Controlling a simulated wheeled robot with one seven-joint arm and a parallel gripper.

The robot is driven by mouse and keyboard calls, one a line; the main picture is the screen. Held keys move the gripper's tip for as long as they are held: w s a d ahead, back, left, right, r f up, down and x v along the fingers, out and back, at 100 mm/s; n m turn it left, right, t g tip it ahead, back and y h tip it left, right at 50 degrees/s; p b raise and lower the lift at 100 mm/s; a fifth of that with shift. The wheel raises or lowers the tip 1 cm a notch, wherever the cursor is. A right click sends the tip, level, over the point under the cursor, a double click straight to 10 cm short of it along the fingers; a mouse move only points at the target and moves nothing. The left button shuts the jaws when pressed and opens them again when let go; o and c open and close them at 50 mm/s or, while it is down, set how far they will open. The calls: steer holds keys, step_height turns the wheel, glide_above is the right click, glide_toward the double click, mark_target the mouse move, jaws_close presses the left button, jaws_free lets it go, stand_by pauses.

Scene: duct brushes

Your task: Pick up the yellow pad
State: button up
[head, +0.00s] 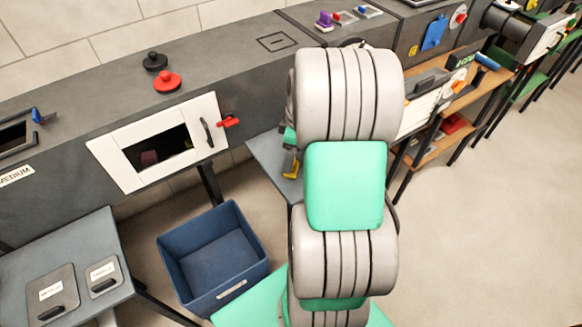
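A small yellow piece (291,170) shows just left of my arm, over the grey side table (265,160). It may be the yellow pad, but my arm covers part of it and I cannot tell its full shape. My arm's grey and green links fill the middle of the picture. My gripper is hidden behind them, so its fingers and anything between them do not show.
The long grey duct (75,120) has a white-framed opening (115,165) with a red latch (229,121). Red (167,81) and black (155,61) knobs stand on top. A blue bin (212,262) is on the floor. A left table (85,240) holds two plates. Floor at right is clear.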

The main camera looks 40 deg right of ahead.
steer(key=f, duration=0.4)
steer(key=shift+w+a+f, duration=0.15)
steer(key=shift+a+f, duration=0.05)
steer(key=shift+f, duration=0.15)
steer(key=c, duration=1.6)
steer(key=shift+r, duration=0.4)
step_height(320, 180, up, 2)
steer(key=shift+r, duration=0.25)
steer(key=s+a+r, duration=0.1)
steer(key=s+r, duration=0.2)
steer(key=s, duration=0.1)
steer(key=s+a+r, duration=0.2)
steer(key=s+r, duration=0.1)
steer(key=s, duration=0.1)
steer(key=s+a+r, duration=0.1)
steer(key=s+r, duration=0.2)
steer(key=s, duration=0.2)
steer(key=shift+s+a+r, duration=0.1)
steer(key=shift+a+r, duration=0.3)
